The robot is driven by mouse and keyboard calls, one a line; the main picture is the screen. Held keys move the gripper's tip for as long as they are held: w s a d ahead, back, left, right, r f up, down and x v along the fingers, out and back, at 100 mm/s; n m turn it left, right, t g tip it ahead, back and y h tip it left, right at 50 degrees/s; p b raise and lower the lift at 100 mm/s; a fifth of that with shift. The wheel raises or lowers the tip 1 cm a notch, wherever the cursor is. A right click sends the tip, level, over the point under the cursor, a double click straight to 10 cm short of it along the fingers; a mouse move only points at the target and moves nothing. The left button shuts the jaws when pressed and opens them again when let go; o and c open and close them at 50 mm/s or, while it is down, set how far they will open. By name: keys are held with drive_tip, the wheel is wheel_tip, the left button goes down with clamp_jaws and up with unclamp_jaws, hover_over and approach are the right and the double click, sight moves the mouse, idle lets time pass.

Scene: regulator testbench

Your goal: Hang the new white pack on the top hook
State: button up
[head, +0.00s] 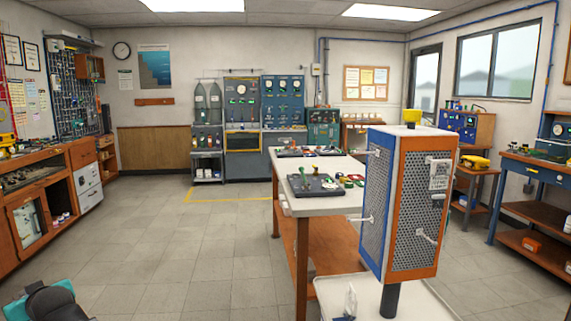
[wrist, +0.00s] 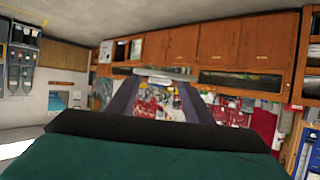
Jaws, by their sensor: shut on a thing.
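A rack tower (head: 408,200) with perforated blue-edged and orange-edged faces stands on a post at the right. A white pack with dark print (head: 439,175) hangs at the upper hook of its orange face. A bare lower hook (head: 427,238) sticks out below it. The blue-edged face has an upper hook (head: 373,152) and a lower hook (head: 362,220), both bare. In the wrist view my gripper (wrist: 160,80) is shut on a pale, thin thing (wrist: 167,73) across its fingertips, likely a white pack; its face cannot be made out. The head view does not show the fingertips.
A white tray (head: 400,300) lies below the tower, with a small white item (head: 350,300) on it. A workbench (head: 320,203) with a dark mat and small parts stands behind the tower. The floor (head: 190,255) left of the bench is clear. Cabinets (head: 60,185) line the left wall.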

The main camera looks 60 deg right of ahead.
drive_tip(key=s+d+r+n+g+p, duration=0.1)
drive_tip(key=s+d+r+g+p, duration=0.45)
drive_tip(key=d, duration=0.75)
drive_tip(key=s+d+r+n+g+y+p, duration=0.15)
drive_tip(key=s+d+p, duration=0.25)
drive_tip(key=d+p, duration=0.65)
drive_tip(key=s+d+r+n+g+p, duration=0.15)
drive_tip(key=s+d+r+p, duration=0.25)
drive_tip(key=d, duration=1.1)
drive_tip(key=s+d+r+n+g+h+p, duration=0.1)
drive_tip(key=s+d+r+p, duration=0.4)
drive_tip(key=s, duration=0.6)
drive_tip(key=s+d+r+n+g+h+p, duration=0.1)
drive_tip(key=s+d+r+g+p, duration=0.3)
drive_tip(key=s, duration=0.8)
drive_tip(key=s+d+r+n+g+h+p, duration=0.1)
drive_tip(key=s+d+r+g+h+p, duration=0.1)
drive_tip(key=s+d+r+p, duration=0.5)
drive_tip(key=s+d+g+p, duration=0.1)
drive_tip(key=s+d+p, duration=0.3)
drive_tip(key=s+d, duration=0.1)
drive_tip(key=shift+d+r+n, duration=0.25)
drive_tip(key=shift+d+n, duration=0.05)
drive_tip(key=shift+n, duration=0.1)
drive_tip(key=shift+s+d, duration=0.15)
drive_tip(key=shift+s, duration=0.1)
